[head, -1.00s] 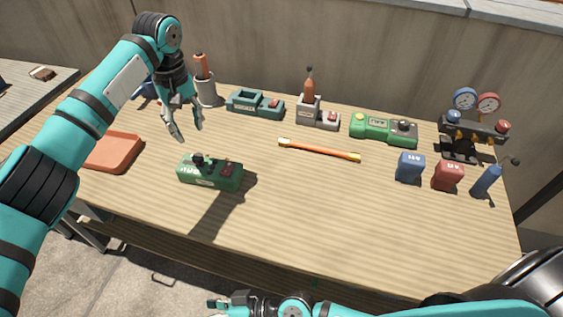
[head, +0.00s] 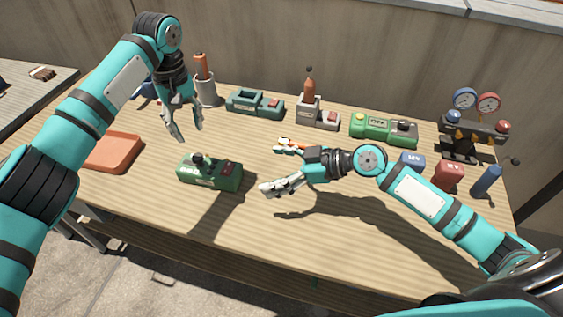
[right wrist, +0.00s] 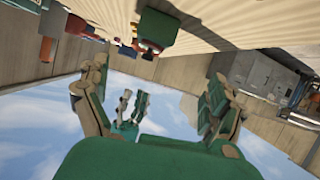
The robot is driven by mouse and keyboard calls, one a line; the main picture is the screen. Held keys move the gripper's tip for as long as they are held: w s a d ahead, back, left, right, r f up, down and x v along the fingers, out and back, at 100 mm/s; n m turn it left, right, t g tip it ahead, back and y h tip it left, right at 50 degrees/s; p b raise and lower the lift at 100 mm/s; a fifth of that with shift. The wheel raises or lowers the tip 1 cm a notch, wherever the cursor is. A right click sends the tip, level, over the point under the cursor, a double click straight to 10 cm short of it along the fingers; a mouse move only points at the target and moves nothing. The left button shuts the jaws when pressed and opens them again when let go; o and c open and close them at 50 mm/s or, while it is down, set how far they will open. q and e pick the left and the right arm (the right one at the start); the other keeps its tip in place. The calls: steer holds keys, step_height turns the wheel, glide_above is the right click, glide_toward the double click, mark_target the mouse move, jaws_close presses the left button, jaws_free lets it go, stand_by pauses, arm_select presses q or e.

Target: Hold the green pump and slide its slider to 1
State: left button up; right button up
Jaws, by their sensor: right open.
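A green box-shaped device (head: 207,178), which I take for the green pump, stands at the left front of the table. It has a black knob and a red part on top. Its label and slider marks are too small to read. It also shows in the right wrist view (right wrist: 157,27). My left gripper (head: 189,131) hangs open and empty above and behind it. My right gripper (head: 271,170) is open and empty to the pump's right, its fingers pointing left toward it, apart from it.
A second green device (head: 383,130) with a yellow button stands at the back right. A teal device (head: 254,104), gauges (head: 465,98), blue (head: 411,160) and red (head: 448,174) blocks and an orange tray (head: 114,152) stand around. The front middle is clear.

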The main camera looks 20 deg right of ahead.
mark_target(197, 156)
steer(key=shift+m, duration=0.4)
steer(key=x, duration=0.5)
steer(key=w+x, duration=0.1)
steer(key=x, duration=1)
steer(key=shift+w+d+r, duration=0.1)
steer(key=shift+w+d, duration=0.1)
steer(key=shift+d, duration=0.05)
steer(key=shift+c, duration=0.2)
steer(key=c, duration=1.6)
arm_select(q)
steer(key=shift+o, duration=0.8)
steer(key=shift+r, duration=0.1)
arm_select(e)
steer(key=shift+c, duration=0.4)
arm_select(q)
steer(key=shift+o, duration=0.5)
step_height(197, 156, up, 2)
steer(key=shift+m, duration=0.5)
step_height(197, 156, down, 12)
steer(key=shift+r, duration=0.1)
jaws_close()
